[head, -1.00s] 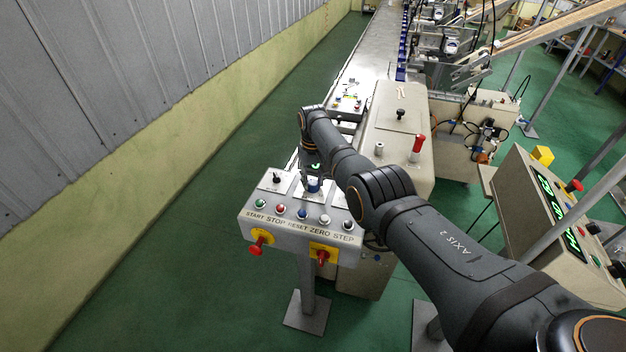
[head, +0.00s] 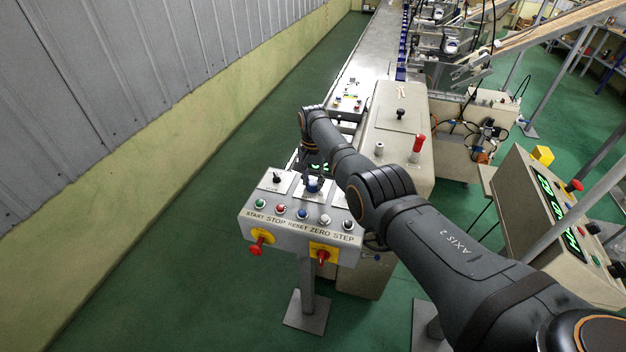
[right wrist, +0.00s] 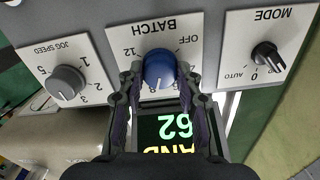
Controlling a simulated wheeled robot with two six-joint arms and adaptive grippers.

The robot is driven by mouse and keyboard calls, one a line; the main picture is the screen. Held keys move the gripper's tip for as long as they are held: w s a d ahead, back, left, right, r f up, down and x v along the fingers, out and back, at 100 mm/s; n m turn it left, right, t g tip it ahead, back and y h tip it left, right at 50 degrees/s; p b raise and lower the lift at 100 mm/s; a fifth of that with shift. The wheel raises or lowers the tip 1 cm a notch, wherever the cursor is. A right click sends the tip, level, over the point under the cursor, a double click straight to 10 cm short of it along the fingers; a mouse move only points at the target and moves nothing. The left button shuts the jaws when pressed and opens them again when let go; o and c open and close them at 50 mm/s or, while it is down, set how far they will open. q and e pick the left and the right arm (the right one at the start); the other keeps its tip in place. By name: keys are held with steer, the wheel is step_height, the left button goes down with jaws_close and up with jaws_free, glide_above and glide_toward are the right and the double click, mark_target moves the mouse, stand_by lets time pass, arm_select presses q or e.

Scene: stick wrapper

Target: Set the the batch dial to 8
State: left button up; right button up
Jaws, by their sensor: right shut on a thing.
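The batch dial is a blue round knob (right wrist: 160,69) on a white BATCH plate (right wrist: 125,40), which appears upside down in the right wrist view. The figures 12, OFF and 8 show around it. A pale mark seems to lie on the knob's lower side, near the 8, but its exact aim is hard to tell. My right gripper (right wrist: 161,78) is shut on the knob, one finger on each side, hiding part of the scale. In the head view, my right gripper (head: 313,176) reaches down onto the blue knob (head: 314,187) of the control box. My left gripper is not in view.
A jog speed knob (right wrist: 66,83) and a black mode switch (right wrist: 267,56) flank the dial. A lit display (right wrist: 172,128) shows 62. Push buttons (head: 302,214) and red-handled switches (head: 258,244) line the box front. A beige machine (head: 400,150) stands close behind and right.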

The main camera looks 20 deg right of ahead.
mark_target(313, 182)
steer(key=shift+w+r+m, duration=0.1)
steer(key=shift+m, duration=0.4)
steer(key=o, duration=1.1)
steer(key=shift+o, duration=0.2)
step_height(313, 182, up, 12)
